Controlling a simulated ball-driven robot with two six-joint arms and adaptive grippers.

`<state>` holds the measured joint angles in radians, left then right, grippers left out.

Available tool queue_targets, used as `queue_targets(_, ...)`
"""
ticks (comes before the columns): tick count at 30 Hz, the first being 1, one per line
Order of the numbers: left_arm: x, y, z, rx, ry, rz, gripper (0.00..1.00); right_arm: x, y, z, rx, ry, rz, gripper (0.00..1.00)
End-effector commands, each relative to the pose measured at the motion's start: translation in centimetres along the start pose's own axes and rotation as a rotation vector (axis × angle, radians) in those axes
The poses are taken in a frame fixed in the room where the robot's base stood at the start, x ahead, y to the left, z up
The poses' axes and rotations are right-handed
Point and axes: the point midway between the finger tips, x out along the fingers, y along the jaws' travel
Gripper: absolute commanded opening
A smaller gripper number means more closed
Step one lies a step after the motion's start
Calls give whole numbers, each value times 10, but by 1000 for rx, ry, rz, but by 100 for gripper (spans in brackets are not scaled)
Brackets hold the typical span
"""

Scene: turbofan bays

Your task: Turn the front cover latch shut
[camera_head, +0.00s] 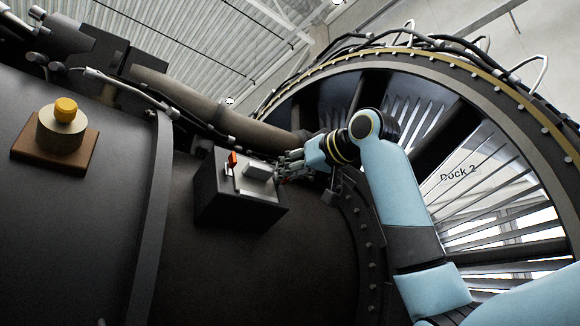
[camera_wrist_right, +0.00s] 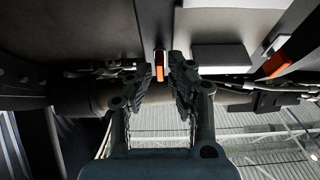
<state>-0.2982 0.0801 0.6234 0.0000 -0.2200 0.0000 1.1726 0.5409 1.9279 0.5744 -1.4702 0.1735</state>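A dark box (camera_head: 235,208) on the engine casing carries a grey block (camera_head: 257,173) and a small orange-tipped lever (camera_head: 233,158) on its top. A second small orange-ended latch piece (camera_wrist_right: 160,66) shows between my right fingers there. My right gripper (camera_head: 286,164) is beside the box's right edge, fingers pointing left. Its fingers (camera_wrist_right: 155,80) are apart, with the orange piece in the gap; contact is not clear. My left gripper is not in view.
A yellow knob (camera_head: 66,109) stands on a brown plate (camera_head: 52,154) at the left. A thick pipe (camera_head: 210,103) and cables run behind the box. The large fan ring (camera_head: 470,85) rises at the right. The casing below the box is clear.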

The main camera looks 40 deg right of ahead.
Motion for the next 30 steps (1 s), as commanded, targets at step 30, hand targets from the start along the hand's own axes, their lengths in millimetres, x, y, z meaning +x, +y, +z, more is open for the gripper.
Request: queue_targets(30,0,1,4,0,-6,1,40,0,1,0,-123,-2,-48,0)
